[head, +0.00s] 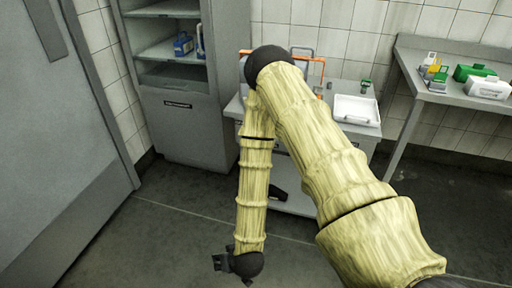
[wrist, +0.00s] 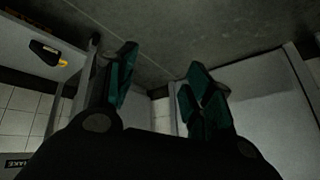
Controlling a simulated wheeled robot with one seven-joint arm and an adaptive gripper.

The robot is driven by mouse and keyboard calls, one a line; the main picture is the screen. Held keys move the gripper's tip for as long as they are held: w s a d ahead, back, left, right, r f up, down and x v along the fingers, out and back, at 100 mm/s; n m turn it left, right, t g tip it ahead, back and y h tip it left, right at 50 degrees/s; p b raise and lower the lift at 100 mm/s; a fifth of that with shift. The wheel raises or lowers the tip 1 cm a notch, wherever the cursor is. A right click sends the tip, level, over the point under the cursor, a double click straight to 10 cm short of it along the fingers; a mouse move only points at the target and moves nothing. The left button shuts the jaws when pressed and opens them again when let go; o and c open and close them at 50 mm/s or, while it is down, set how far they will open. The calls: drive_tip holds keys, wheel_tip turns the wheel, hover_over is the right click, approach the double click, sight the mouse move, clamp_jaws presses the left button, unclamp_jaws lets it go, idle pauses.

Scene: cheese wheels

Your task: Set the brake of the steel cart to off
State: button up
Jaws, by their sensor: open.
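The steel cart (head: 370,133) stands against the tiled wall, largely hidden behind my arm in the head view. A dark part (head: 278,193) shows low on the cart's front. In the wrist view, a black piece with a yellow end (wrist: 45,54) sits on a pale panel at the upper left; it may be the same part, and I cannot tell its brake setting. My gripper (head: 232,266) hangs low in front of the cart, apart from it. In the wrist view its two dark green fingers (wrist: 160,64) are spread and empty.
A white tray (head: 357,109) and an orange bar (head: 312,60) are at the cart's top. A grey cabinet (head: 185,125) stands left of it, a grey door (head: 55,150) further left. A side table (head: 428,92) with boxes is at right. The floor (head: 175,235) around my gripper is clear.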

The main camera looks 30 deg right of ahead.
drive_tip(key=w+d+r+m+t+h+b, duration=0.25)
drive_tip(key=w+d+b, duration=0.2)
drive_tip(key=w, duration=0.55)
drive_tip(key=w+d+r+m+t+h+b, duration=0.25)
drive_tip(key=w+d+r+t+b, duration=0.2)
drive_tip(key=w, duration=0.55)
drive_tip(key=w+d+r+m+g+h+b, duration=0.1)
drive_tip(key=w+d+r+m+h+b, duration=0.35)
drive_tip(key=d, duration=0.45)
drive_tip(key=w+d+r+m+g+h+b, duration=0.1)
drive_tip(key=d+r+m+h+b, duration=0.35)
drive_tip(key=d+r, duration=0.3)
drive_tip(key=shift+n+h, duration=0.3)
drive_tip(key=x, duration=0.3)
drive_tip(key=f+x, duration=0.1)
drive_tip(key=x, duration=0.2)
drive_tip(key=b+x, duration=0.1)
drive_tip(key=x, duration=0.2)
drive_tip(key=shift+d+f, duration=0.15)
drive_tip(key=shift+d, duration=0.3)
drive_tip(key=shift+w+d, duration=0.4)
drive_tip(key=shift+d, duration=0.1)
clamp_jaws()
